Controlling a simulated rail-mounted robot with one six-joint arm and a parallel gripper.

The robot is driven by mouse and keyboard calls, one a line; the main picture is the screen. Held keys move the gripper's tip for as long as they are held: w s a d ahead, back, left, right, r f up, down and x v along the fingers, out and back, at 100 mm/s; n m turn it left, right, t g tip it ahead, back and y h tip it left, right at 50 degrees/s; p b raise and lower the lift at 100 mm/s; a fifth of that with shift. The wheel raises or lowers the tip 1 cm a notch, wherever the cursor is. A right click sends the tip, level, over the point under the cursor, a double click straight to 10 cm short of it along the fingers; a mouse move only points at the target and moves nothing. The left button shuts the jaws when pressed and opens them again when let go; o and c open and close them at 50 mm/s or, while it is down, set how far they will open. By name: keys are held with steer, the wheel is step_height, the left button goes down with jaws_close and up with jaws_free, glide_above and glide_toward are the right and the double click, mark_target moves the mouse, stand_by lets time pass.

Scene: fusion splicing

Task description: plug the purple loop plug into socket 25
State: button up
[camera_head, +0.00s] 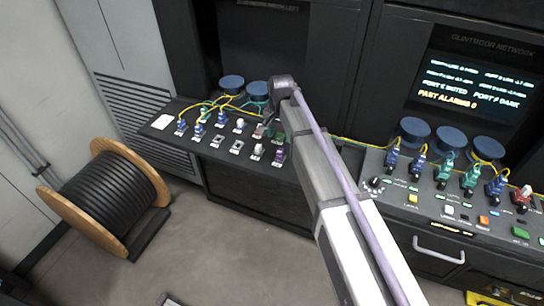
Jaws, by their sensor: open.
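The purple loop plug (279,156) stands at the right end of the front row on the left sloped panel (205,150). A white plug (257,150) is just left of it, then small square sockets (237,146) that look empty. The socket numbers are too small to read, so I cannot tell which is 25. My gripper (267,122) is small and dark below the end of my arm, over the back row, up and left of the purple plug. It is open and apart from that plug. My arm partly hides the panel's right end.
Blue and green plugs with yellow cables (198,129) fill much of the back row. Blue round spools (231,84) stand behind. A second panel (455,205) with plugs and buttons is at right. A cable drum (105,195) stands on the floor at left.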

mark_target(280, 150)
steer(key=shift+d, duration=0.1)
steer(key=shift+f, duration=0.15)
steer(key=shift+f+b, duration=0.2)
steer(key=shift+b, duration=0.15)
step_height(280, 150, down, 8)
steer(key=b, duration=0.8)
steer(key=shift+f, duration=0.25)
steer(key=shift+r, duration=0.1)
steer(key=shift+c, duration=0.3)
jaws_close()
steer(key=shift+r, duration=0.15)
